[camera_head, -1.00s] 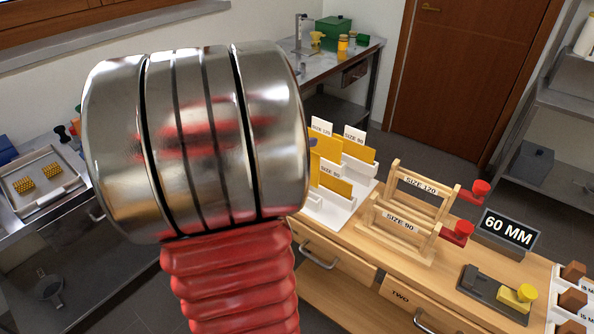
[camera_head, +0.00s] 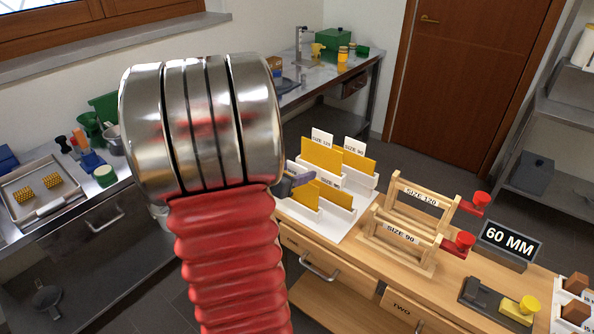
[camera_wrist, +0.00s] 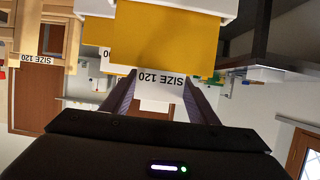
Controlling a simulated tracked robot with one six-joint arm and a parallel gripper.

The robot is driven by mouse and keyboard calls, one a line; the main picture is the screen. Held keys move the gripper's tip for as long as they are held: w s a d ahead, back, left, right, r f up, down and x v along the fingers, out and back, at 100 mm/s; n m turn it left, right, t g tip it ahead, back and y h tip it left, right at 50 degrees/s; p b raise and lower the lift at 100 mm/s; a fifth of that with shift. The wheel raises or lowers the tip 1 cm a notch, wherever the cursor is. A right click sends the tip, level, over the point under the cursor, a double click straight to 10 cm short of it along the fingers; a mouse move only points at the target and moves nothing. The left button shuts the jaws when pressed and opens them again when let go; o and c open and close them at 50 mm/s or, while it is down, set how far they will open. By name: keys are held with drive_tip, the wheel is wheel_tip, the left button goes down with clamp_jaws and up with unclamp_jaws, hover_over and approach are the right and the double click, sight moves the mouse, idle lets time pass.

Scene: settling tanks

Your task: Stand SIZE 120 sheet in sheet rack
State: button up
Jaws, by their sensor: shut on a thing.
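My gripper (camera_wrist: 160,88) shows in the wrist view, which is upside down. Its two dark fingers are shut on the white SIZE 120 tab (camera_wrist: 160,78) of a yellow sheet (camera_wrist: 165,38). In the head view, my gripper (camera_head: 300,181) is at the front left of the white sheet holder (camera_head: 338,229), partly behind my arm. I cannot tell whether the held sheet is clear of the holder. Another yellow sheet behind a SIZE 120 label (camera_head: 321,139) stands at the back left. The wooden SIZE 120 sheet rack (camera_head: 421,196) is to the right and looks empty.
A wooden SIZE 90 rack (camera_head: 400,233) stands in front of the SIZE 120 rack. Red knobs (camera_head: 481,199) and a 60 MM sign (camera_head: 508,243) are to their right. Side benches stand left and behind.

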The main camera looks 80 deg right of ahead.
drive_tip(key=shift+f, duration=0.2)
drive_tip(key=o, duration=1.3)
drive_tip(key=shift+r, duration=0.1)
drive_tip(key=shift+w+a+r, duration=0.25)
drive_tip(key=shift+a+r, duration=0.05)
drive_tip(key=shift+a, duration=0.15)
drive_tip(key=v, duration=1.1)
drive_tip(key=shift+f, duration=0.1)
